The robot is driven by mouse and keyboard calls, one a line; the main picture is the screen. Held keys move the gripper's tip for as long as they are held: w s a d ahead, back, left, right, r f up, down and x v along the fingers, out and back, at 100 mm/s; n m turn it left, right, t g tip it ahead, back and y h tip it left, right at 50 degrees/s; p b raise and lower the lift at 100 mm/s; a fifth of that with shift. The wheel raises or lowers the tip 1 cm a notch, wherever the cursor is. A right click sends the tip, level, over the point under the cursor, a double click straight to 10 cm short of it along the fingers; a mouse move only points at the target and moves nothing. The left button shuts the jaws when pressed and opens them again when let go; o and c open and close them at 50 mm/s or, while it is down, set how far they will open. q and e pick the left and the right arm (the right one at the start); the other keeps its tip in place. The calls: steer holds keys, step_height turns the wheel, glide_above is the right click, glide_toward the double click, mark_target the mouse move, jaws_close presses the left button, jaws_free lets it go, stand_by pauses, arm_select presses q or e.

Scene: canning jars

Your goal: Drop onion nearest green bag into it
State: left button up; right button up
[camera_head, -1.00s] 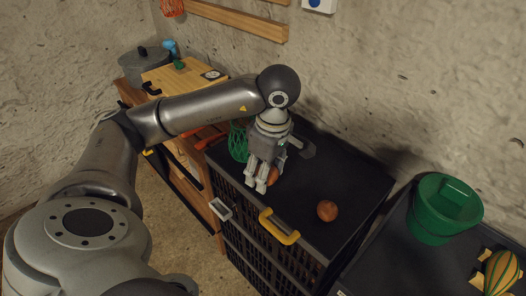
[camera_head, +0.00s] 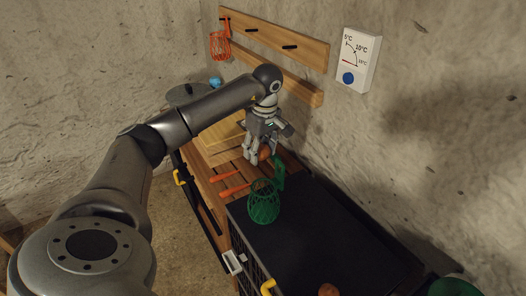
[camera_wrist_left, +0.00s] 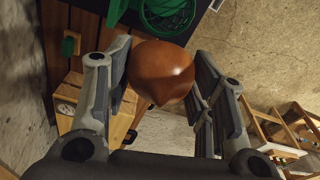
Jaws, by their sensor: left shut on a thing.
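My left gripper (camera_head: 256,160) is shut on a brown onion (camera_head: 266,153). In the left wrist view the onion (camera_wrist_left: 162,72) sits between the two fingers. Part of the bag (camera_wrist_left: 168,14) shows at the top of the wrist view, apart from the onion. Another onion (camera_head: 328,289) shows at the bottom edge of the head view. My right gripper is not in view.
The black crate top (camera_head: 320,235) is mostly clear. Orange-handled tools (camera_head: 232,190) lie on the wooden counter left of the bag. A grey pot (camera_head: 186,95) stands behind my arm. A green bucket (camera_head: 452,287) is at the bottom right. An orange mesh bag (camera_head: 220,46) hangs on the wall.

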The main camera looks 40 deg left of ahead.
arm_select(q)
step_height(320, 180, down, 5)
steer(key=b, duration=0.3)
steer(key=shift+f+b, duration=0.15)
steer(key=shift+b, duration=0.2)
steer(key=o, duration=0.9)
steer(key=shift+c, duration=0.2)
glide_toward(262, 146)
steer(key=f, duration=0.5)
steer(key=shift+a, duration=0.4)
steer(key=shift+f, duration=0.1)
